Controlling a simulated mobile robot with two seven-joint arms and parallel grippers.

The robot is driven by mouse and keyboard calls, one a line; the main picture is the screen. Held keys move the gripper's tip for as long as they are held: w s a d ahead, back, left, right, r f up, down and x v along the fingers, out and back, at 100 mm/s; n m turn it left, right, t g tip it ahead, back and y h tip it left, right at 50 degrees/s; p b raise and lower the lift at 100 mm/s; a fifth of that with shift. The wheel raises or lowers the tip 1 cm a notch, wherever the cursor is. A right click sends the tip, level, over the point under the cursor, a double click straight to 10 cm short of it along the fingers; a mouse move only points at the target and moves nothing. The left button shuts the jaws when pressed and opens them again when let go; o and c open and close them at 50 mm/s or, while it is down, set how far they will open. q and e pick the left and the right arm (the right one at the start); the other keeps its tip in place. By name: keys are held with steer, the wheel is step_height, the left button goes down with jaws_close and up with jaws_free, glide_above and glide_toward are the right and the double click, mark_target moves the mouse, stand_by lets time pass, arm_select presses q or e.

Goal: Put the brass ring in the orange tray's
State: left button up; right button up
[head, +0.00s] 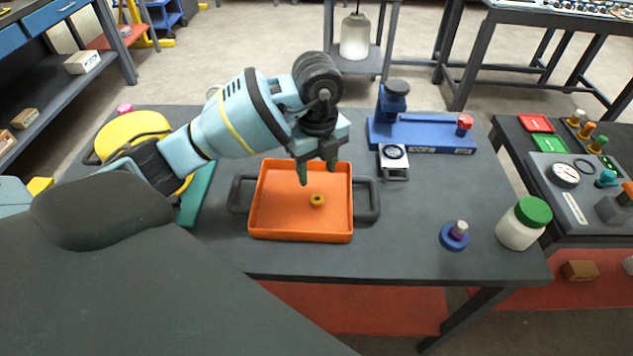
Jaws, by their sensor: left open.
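The orange tray (270,222) with dark side handles sits on the grey table. The small brass ring (317,200) lies flat inside the tray, right of its middle. My left gripper (317,176) hangs over the tray's far half, fingers pointing down. My right gripper is not in view.
A blue fixture (425,138) and a small dial gauge (394,163) stand behind right. A blue-based knob (454,236) and a green-lidded jar (524,223) stand at the right. A yellow round object (130,132) is at left. Table between tray and knob is clear.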

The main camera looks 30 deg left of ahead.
arm_select(q)
step_height(320, 180, up, 4)
steer(key=shift+r+p, duration=0.15)
steer(key=shift+p, duration=0.15)
stand_by(0.5)
stand_by(0.7)
steer(key=shift+c, duration=0.3)
